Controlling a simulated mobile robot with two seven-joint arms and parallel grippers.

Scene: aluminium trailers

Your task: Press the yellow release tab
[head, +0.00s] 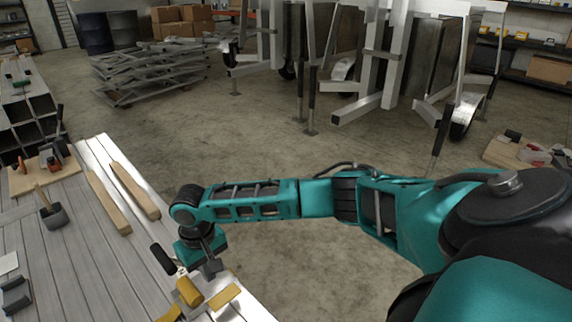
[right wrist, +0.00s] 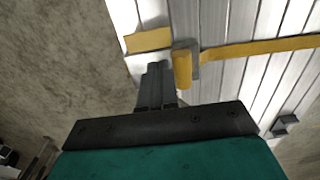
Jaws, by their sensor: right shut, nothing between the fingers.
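A yellow rounded piece (head: 189,291) stands up between yellow strap sections on the metal planks at the bottom of the head view; it looks like the tab. In the right wrist view this tab (right wrist: 182,70) sits against a small grey metal part (right wrist: 194,58). My right gripper (head: 212,268) is shut and empty, pointing down just beyond the tab. In the wrist view its fingertips (right wrist: 157,68) lie just left of the tab, over pale metal; I cannot tell whether they touch anything. My left gripper is not in view.
Yellow strap (right wrist: 262,47) runs right across the planks, with a short piece (right wrist: 149,40) at left. Two wooden bars (head: 108,202) and a board with tools (head: 45,172) lie on the planks. Trailer frames (head: 390,70) stand behind; the concrete floor (head: 240,135) between is clear.

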